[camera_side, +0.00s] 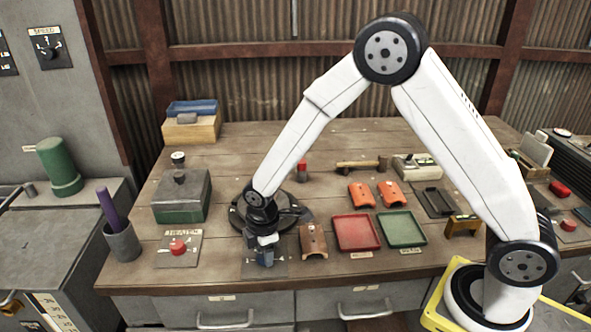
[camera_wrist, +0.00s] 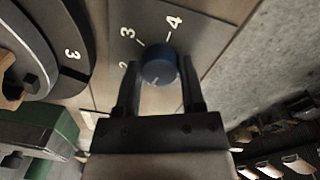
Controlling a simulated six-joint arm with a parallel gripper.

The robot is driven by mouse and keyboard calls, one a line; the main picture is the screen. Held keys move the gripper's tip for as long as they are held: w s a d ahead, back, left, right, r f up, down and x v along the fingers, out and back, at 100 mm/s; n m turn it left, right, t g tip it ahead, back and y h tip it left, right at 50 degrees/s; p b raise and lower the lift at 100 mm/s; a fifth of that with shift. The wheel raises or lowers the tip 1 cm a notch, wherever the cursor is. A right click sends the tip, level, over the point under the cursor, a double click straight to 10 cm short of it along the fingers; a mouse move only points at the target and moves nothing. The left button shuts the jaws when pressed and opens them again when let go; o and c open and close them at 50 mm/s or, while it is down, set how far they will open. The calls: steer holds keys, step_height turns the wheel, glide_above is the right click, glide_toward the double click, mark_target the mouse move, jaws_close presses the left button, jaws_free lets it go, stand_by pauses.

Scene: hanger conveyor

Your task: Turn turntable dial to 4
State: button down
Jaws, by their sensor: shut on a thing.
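The turntable dial is a round dark blue knob (camera_wrist: 160,65) on a dark grey plate (camera_wrist: 142,18) with white numbers. The 2, 3 and 4 show around it, with the 4 (camera_wrist: 174,22) beyond the knob. A small pale mark shows on the knob's near side; which number it points to I cannot tell. My gripper (camera_wrist: 161,85) is shut on the knob, one finger on each side. In the side view my gripper (camera_side: 265,257) points down over the dial plate (camera_side: 280,269) and mostly hides the knob.
The black turntable (camera_side: 238,217) lies just behind the dial. A brown arched part (camera_side: 312,241), a red tray (camera_side: 356,233) and a green tray (camera_side: 401,229) are to the right. A red button panel (camera_side: 178,248) and a grey-green box (camera_side: 181,197) are to the left.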

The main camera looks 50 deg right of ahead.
steer(key=m, duration=0.9)
steer(key=shift+m, duration=0.4)
steer(key=m, duration=0.4)
steer(key=shift+a+m+g, duration=0.1)
steer(key=shift+m+g, duration=0.2)
steer(key=m, duration=1.2)
steer(key=shift+m+g, duration=0.3)
steer(key=m, duration=0.6)
steer(key=shift+w+m, duration=0.1)
steer(key=shift+m, duration=0.2)
